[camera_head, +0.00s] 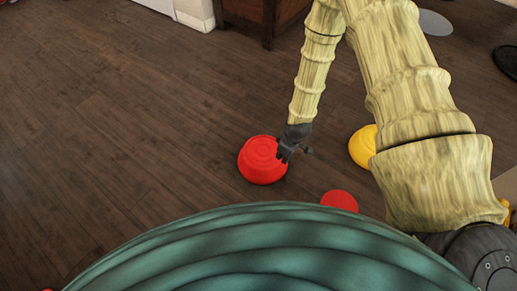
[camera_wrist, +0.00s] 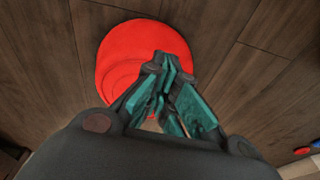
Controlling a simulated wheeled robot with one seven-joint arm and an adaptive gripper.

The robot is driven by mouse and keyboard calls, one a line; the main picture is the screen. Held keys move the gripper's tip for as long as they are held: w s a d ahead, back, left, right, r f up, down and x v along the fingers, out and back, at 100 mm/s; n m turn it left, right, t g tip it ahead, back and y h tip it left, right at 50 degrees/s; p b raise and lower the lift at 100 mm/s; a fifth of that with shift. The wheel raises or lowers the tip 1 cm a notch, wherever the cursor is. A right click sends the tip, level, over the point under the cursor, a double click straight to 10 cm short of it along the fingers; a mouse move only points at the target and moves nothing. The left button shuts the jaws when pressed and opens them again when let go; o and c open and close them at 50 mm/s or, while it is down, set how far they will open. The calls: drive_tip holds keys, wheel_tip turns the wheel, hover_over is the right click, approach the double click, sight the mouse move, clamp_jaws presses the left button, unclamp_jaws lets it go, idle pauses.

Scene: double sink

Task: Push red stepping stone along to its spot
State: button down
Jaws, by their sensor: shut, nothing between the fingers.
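The red stepping stone (camera_head: 256,164) is a low round dome with ring marks on top, resting on the wooden floor. It also fills the upper middle of the wrist view (camera_wrist: 122,62). My gripper (camera_head: 283,157) is shut and empty, pointing down at the stone's right edge in the head view. In the wrist view my fingertips (camera_wrist: 166,62) overlap the stone's right side. I cannot tell whether they touch it. A flat-looking red round shape (camera_head: 340,200) shows to the lower right, partly hidden by my body. I cannot tell whether it marks a spot.
A yellow dome (camera_head: 361,148) stands to the right, partly behind my arm. A grey disc (camera_head: 435,22) and a black disc (camera_head: 506,61) lie at the far right. A wooden cabinet (camera_head: 266,18) stands at the back. The floor (camera_head: 130,110) to the left is clear.

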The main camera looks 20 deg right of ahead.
sight(257, 145)
drive_tip(key=shift+n, duration=0.4)
drive_tip(key=w+f+b, duration=0.2)
drive_tip(key=w+f, duration=0.1)
drive_tip(key=shift+w+d+f+b, duration=0.1)
drive_tip(key=shift+d+f+b, duration=0.1)
drive_tip(key=shift+d+b, duration=0.15)
drive_tip(key=w+a+b, duration=0.1)
drive_tip(key=w+a, duration=0.1)
drive_tip(key=w, duration=0.1)
drive_tip(key=w+a+b, duration=0.2)
drive_tip(key=w+a, duration=0.1)
drive_tip(key=w+a+b, duration=0.2)
drive_tip(key=w, duration=0.1)
drive_tip(key=shift+a+f, duration=0.1)
drive_tip(key=shift+a, duration=0.05)
drive_tip(key=shift+w+a+f+b, duration=0.15)
drive_tip(key=shift+f+b, duration=0.15)
drive_tip(key=shift+b, duration=0.5)
drive_tip(key=shift+f, duration=0.35)
